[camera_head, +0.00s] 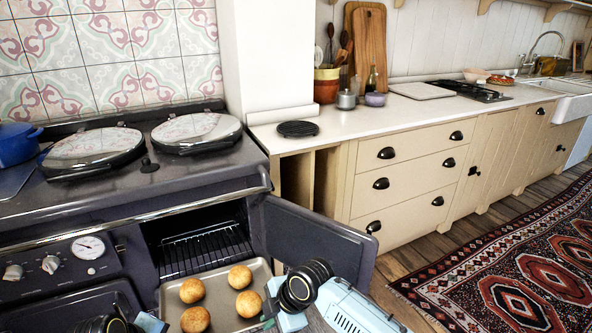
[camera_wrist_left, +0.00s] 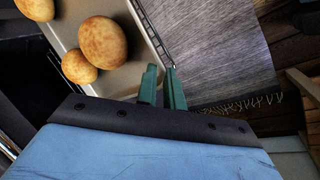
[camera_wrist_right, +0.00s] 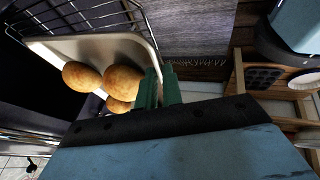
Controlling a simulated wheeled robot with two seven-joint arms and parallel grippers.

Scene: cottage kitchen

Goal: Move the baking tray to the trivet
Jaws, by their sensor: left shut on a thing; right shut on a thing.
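The baking tray (camera_head: 219,300) is a shallow beige-grey tray carrying several round golden rolls (camera_head: 240,277). It is at the mouth of the open oven, in front of the wire rack. My right gripper (camera_head: 270,311) is shut on the tray's right edge; the right wrist view shows its green fingers (camera_wrist_right: 158,86) at the rim. My left gripper (camera_head: 150,321) is at the tray's left side, mostly cut off by the frame; the left wrist view shows its fingers (camera_wrist_left: 161,84) shut on the tray rim. The trivet (camera_head: 297,129) is black and round, lying empty on the white counter.
The oven door (camera_head: 318,240) stands open to the right of the tray, between it and the drawers (camera_head: 405,180). The stove top has two lidded hotplates (camera_head: 196,132). Pots and a grey jar (camera_head: 346,100) stand behind the trivet.

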